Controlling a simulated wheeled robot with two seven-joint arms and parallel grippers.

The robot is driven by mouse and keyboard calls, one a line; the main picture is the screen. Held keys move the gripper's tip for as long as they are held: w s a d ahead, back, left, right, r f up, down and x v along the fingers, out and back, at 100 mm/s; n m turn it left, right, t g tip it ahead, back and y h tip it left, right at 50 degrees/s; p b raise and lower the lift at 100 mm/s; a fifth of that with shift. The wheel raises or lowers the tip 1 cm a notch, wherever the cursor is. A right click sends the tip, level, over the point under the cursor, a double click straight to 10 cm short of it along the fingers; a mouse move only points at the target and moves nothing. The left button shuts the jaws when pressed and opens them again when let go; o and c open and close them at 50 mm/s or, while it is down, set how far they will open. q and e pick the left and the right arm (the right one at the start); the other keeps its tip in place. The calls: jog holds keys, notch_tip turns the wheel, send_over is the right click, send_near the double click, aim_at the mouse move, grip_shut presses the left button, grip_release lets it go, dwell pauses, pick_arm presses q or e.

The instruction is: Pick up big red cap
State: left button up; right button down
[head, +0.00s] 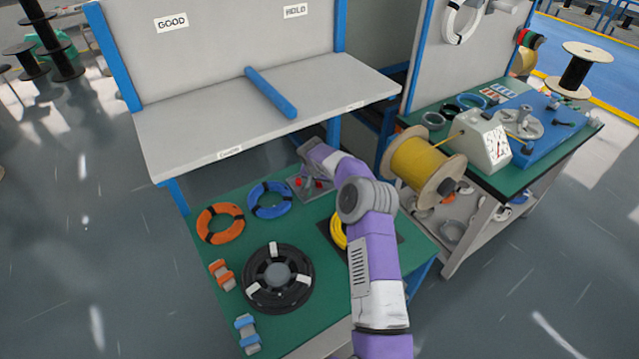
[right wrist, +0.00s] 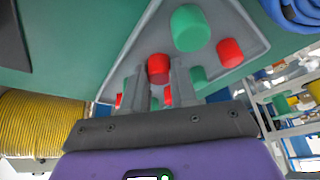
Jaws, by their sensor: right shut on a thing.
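A grey tray (right wrist: 135,52) holds several red and green caps. In the right wrist view, my right gripper (right wrist: 158,78) is shut on a red cap (right wrist: 158,68), held between its fingertips over the tray. I cannot tell whether the cap is clear of the tray floor. A second red cap (right wrist: 229,52) and a big green cap (right wrist: 190,27) are nearby in the tray. More caps are partly hidden behind the fingers. In the head view, the gripper (head: 308,180) is at the tray (head: 322,192), where the arm hides part of it. My left gripper is not in view.
On the green table are an orange coil (head: 220,223), a blue coil (head: 269,200), a black coil (head: 278,278) and a yellow coil (head: 337,231) partly behind my arm. A grey shelf (head: 240,120) stands behind the tray. A yellow cable spool (head: 424,163) is to the right.

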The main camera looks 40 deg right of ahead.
jog(key=shift+r, duration=0.1)
jog(key=shift+r, duration=0.65)
notch_tip(320, 180, up, 3)
jog(key=shift+f+p, duration=0.2)
jog(key=shift+p, duration=0.4)
jog(key=s+a, duration=0.3)
jog(key=a, duration=0.1)
jog(key=s+a+b, duration=0.1)
jog(key=s+a, duration=0.3)
jog(key=a, duration=0.1)
jog(key=s+a, duration=0.4)
jog(key=a, duration=0.1)
jog(key=shift+s+f, duration=0.1)
jog(key=shift+f, duration=0.2)
